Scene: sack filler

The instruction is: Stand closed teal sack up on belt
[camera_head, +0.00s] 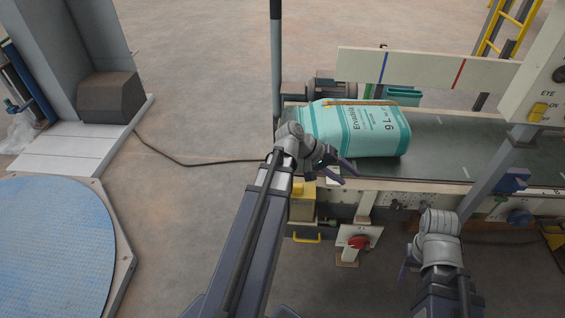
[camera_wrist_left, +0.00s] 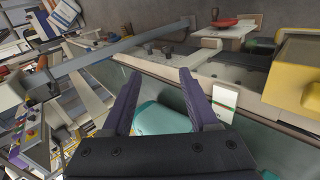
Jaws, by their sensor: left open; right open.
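The teal sack (camera_head: 340,130) lies on the dark belt (camera_head: 450,140), its printed label running sideways. A thin brown strip runs along its far top edge. My left gripper (camera_head: 345,170) is open at the near side of the sack, close to the belt's front edge; I cannot tell whether it touches the sack. In the left wrist view, teal sack surface (camera_wrist_left: 158,118) shows between and beyond the two purple fingers (camera_wrist_left: 160,75), with nothing clamped. My right gripper (camera_head: 404,268) is open in front of the machine, apart from the sack, mostly hidden by its wrist.
A pale guide board (camera_head: 430,70) with blue and red marks stands behind the belt, with a teal bin (camera_head: 403,95) near it. A grey post (camera_head: 276,60) rises left of the sack. A control box (camera_head: 540,85) overhangs the right. The belt right of the sack is clear.

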